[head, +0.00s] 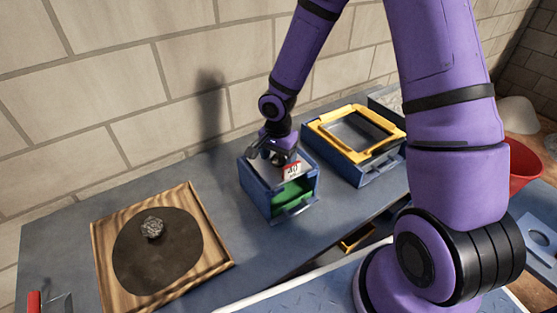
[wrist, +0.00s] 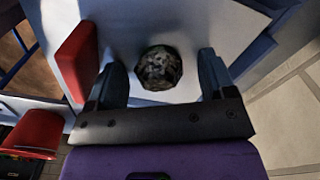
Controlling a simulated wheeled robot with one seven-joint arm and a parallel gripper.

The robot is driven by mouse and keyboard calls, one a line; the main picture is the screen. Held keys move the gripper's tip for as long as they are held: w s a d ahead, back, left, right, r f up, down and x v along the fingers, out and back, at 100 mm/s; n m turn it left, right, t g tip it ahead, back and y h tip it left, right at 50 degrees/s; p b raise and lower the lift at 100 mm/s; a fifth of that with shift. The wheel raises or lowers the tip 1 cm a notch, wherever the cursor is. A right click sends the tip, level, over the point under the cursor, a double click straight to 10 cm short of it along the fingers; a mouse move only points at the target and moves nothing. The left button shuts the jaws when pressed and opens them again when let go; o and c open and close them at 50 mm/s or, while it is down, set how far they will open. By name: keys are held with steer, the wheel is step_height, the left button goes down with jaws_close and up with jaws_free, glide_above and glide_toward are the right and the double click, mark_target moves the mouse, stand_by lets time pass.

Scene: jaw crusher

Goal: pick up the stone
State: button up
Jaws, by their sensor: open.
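My gripper (head: 277,152) is at the blue box-shaped crusher (head: 262,195), over its upper back part. In the wrist view a dark, mottled, roundish stone (wrist: 158,68) lies between my two open fingers, with a visible gap on each side. A pale grey surface shows behind it. That stone is hidden in the head view. Another grey, rough stone (head: 152,227) lies on a dark round mat (head: 140,265) on a wooden board (head: 215,262) at the left, well away from my gripper.
A yellow-framed blue box (head: 375,165) stands right of the crusher. A red block (wrist: 76,62) is beside my left finger in the wrist view. A red bowl (head: 523,168) is at far right. The brick wall (head: 120,100) rises behind. The blue bench is clear between board and crusher.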

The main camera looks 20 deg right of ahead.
mark_target(278, 156)
steer(key=shift+s+f, duration=0.2)
steer(key=shift+s+d+f, duration=0.1)
steer(key=shift+s, duration=0.05)
steer(key=c, duration=1.4)
steer(key=shift+r, duration=0.55)
steer(key=r, duration=0.9)
steer(key=shift+w, duration=0.3)
